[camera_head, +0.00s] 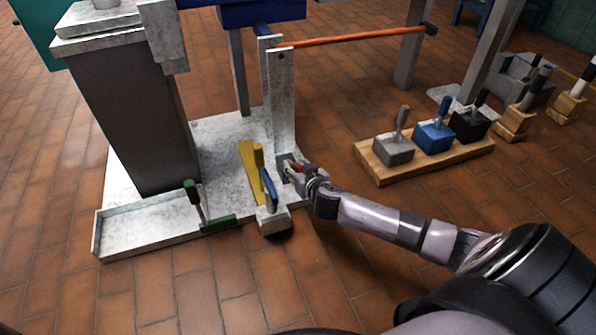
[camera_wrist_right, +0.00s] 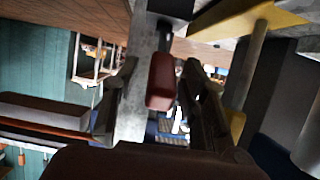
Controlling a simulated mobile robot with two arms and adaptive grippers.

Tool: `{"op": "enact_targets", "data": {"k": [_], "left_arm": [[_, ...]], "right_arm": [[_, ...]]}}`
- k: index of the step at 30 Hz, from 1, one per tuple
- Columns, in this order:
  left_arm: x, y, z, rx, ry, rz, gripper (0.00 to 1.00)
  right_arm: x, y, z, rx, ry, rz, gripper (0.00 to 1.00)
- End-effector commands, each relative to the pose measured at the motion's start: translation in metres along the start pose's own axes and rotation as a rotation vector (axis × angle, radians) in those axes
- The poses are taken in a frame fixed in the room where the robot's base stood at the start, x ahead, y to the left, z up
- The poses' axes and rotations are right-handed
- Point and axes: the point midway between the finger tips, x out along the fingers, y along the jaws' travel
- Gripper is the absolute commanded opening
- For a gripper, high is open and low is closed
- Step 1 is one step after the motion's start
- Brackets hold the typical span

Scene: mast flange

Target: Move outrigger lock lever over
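A lever with a dark red grip (camera_head: 295,167) sits low on the grey upright post (camera_head: 281,100), and I take it to be the outrigger lock lever. My right gripper (camera_head: 304,174) is at this lever, coming from the right. In the right wrist view the red grip (camera_wrist_right: 162,82) stands between the two fingers of my right gripper (camera_wrist_right: 160,105). The fingers are apart. A gap shows on the left of the grip, and the right finger is close beside it; contact cannot be told. My left gripper is not in view.
A wooden board (camera_head: 440,157) with grey, blue and black lever boxes lies to the right. An orange bar (camera_head: 355,38) extends above. Floor in front is clear.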

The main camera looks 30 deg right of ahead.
Motion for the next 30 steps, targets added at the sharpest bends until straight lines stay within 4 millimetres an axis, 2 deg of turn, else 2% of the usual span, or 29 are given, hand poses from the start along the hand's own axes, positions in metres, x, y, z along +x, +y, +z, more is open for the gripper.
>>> {"op": "enact_targets", "data": {"k": [9, 27, 30], "left_arm": [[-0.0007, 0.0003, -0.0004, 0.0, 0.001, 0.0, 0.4], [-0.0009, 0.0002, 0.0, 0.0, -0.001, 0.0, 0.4], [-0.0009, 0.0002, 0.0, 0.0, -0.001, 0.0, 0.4]], "right_arm": [[0.0018, -0.0001, -0.0005, 0.0, 0.0, 0.0, 0.39], [0.0016, -0.0002, -0.0002, 0.0, 0.0, 0.0, 0.0], [0.0016, -0.0002, -0.0002, 0.0, 0.0, 0.0, 0.0]]}}
